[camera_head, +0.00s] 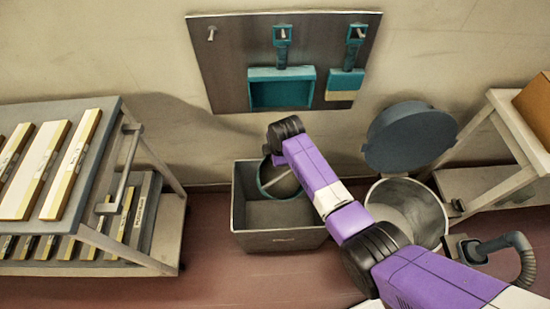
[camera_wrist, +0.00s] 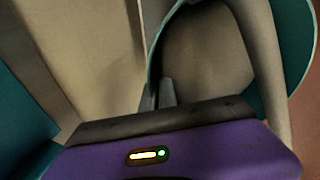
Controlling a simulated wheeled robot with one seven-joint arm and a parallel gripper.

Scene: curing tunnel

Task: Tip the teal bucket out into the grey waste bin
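The teal bucket (camera_head: 265,188) is over the open grey waste bin (camera_head: 280,241), tilted, with its round rim and pale bail handle showing in the head view. In the wrist view the bucket (camera_wrist: 300,55) fills the upper right, its mouth partly visible and the bail crossing it. My gripper (camera_wrist: 158,94) appears shut on the bucket's rim. In the head view my wrist hides the fingers and part of the bucket. I cannot tell whether anything is still in the bucket. No spilled material stands out in the visible part of the bin.
A round metal drum (camera_head: 432,213) with its blue-grey lid (camera_head: 410,137) raised stands right of the bin. A cart (camera_head: 105,112) with long pale bars is at left. A tool board (camera_head: 230,72) with teal tools hangs behind. A bench (camera_head: 500,180) stands right.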

